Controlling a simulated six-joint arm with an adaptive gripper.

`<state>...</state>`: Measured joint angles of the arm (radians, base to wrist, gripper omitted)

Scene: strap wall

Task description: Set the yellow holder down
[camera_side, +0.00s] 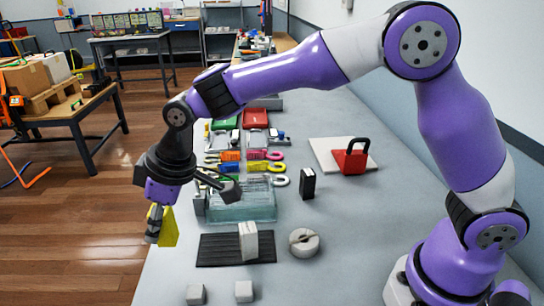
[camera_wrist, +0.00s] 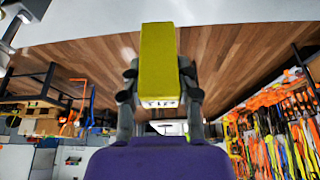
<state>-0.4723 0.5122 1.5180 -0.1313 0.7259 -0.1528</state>
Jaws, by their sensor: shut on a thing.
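The yellow holder (camera_side: 168,227) is in my gripper (camera_side: 155,225), off the left edge of the grey table in the side view, partly hidden behind the fingers. In the wrist view the yellow holder (camera_wrist: 158,65) is a yellow block with dark marks on its near end. My gripper's fingers (camera_wrist: 160,95) stand on both sides of it, shut on it. The holder seems to hang clear of any surface; how high above the floor I cannot tell.
The grey table (camera_side: 345,265) carries a black ribbed mat (camera_side: 215,250) with a white block (camera_side: 248,241), a round slotted piece (camera_side: 304,242), a clear bin (camera_side: 258,205), a black box (camera_side: 308,183) and a red padlock-shaped piece (camera_side: 350,158). Two small cubes (camera_side: 244,291) lie in front. The front right is bare.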

